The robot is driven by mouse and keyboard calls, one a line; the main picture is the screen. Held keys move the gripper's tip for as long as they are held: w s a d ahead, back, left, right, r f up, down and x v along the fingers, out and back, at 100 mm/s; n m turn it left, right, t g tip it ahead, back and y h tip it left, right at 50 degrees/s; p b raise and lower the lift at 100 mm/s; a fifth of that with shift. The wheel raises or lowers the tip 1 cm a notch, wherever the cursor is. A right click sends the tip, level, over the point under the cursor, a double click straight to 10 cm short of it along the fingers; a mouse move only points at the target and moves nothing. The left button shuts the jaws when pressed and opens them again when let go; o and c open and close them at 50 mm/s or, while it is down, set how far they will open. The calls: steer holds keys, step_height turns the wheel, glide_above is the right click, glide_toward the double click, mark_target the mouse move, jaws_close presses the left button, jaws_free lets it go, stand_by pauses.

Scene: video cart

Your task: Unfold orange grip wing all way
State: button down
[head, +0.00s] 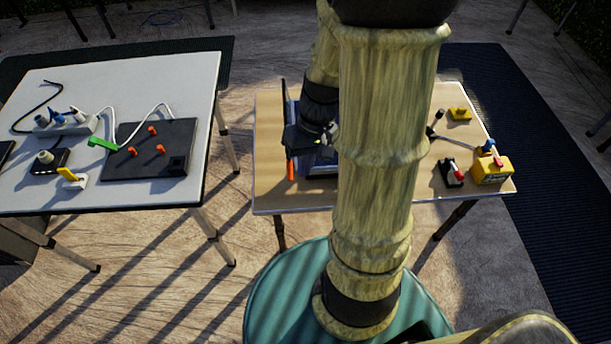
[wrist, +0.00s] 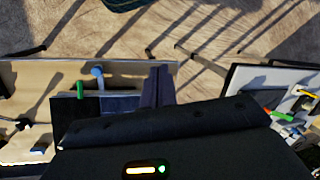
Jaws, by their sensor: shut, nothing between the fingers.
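A narrow orange piece (head: 290,171), which looks like the grip wing, shows at the left side of the wooden table in the head view. It stands beside a blue and dark object (head: 322,160), partly hidden by my arm. How far it is unfolded I cannot tell. My gripper (wrist: 158,73) shows in the wrist view as two dark fingers close together, with nothing between them. They are beside dark blue panels (wrist: 120,104). In the head view my gripper is low over the left part of that table, just above the orange piece. Contact cannot be made out.
The wooden table (head: 265,130) also carries a yellow box (head: 491,170), a small black device with a red part (head: 452,173) and a yellow block (head: 459,114) at right. A white table (head: 160,75) at left holds a dark board (head: 150,165) with orange knobs. A gap separates the tables.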

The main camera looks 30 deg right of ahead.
steer(key=w+d+f+t+y+b, duration=0.1)
steer(key=d+f+t+y+b, duration=0.3)
steer(key=d+f+b, duration=0.3)
steer(key=w+d+f+t+y+b, duration=0.2)
steer(key=d+f+t+y+b, duration=0.2)
steer(key=d, duration=0.5)
step_height(320, 180, down, 4)
steer(key=y+b, duration=0.2)
steer(key=b, duration=0.1)
steer(key=shift+w+d+r+t, duration=0.2)
steer(key=shift+w+d+t, duration=0.1)
steer(key=b+x, duration=0.1)
steer(key=x, duration=1.3)
steer(key=shift+a, duration=0.1)
